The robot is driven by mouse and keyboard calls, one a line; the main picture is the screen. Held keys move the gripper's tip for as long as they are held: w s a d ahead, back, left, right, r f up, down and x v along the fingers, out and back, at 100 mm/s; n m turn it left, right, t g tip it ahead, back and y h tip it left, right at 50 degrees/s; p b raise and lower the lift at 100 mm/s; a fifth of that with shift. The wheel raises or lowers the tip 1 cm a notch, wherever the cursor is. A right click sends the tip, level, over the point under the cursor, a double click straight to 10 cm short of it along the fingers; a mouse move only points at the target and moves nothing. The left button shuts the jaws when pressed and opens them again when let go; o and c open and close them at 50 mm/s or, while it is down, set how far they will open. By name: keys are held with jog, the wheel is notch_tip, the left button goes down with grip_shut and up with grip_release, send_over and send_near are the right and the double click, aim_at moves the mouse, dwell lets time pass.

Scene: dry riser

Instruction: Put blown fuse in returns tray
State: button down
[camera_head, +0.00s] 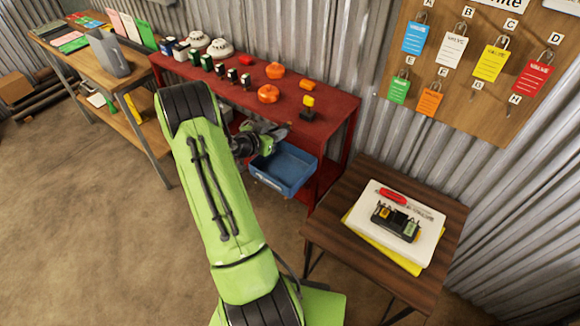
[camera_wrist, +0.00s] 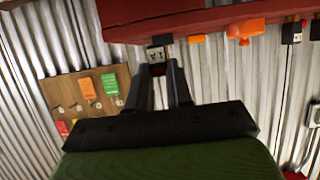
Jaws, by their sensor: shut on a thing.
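My gripper (camera_head: 275,138) is just in front of the red bench, above and beside a blue tray (camera_head: 290,190). The tray's front label is too small to read, so I cannot confirm that it is the returns tray. In the wrist view my gripper (camera_wrist: 160,72) is shut on a small dark block with a white marked face (camera_wrist: 157,53), which I take for the blown fuse. It sits between the fingertips, close to the bench edge in that view. The held block is not clear in the head view.
The red bench (camera_head: 335,112) holds orange round parts (camera_head: 268,94), several small black blocks and white domes (camera_head: 220,48). A wooden side table (camera_head: 330,213) bears a dark fuse holder (camera_head: 397,222). A tag board (camera_head: 455,85) hangs on the corrugated wall. Open floor lies left.

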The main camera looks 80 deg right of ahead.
jog(key=shift+f, duration=0.2)
jog(key=c, duration=0.9)
grip_release()
jog(key=shift+c, duration=0.2)
jog(key=b+v, duration=0.1)
jog(key=v, duration=1.4)
jog(key=shift+w+a+b, duration=0.25)
jog(key=shift+a+b, duration=0.05)
jog(key=shift+r, duration=0.15)
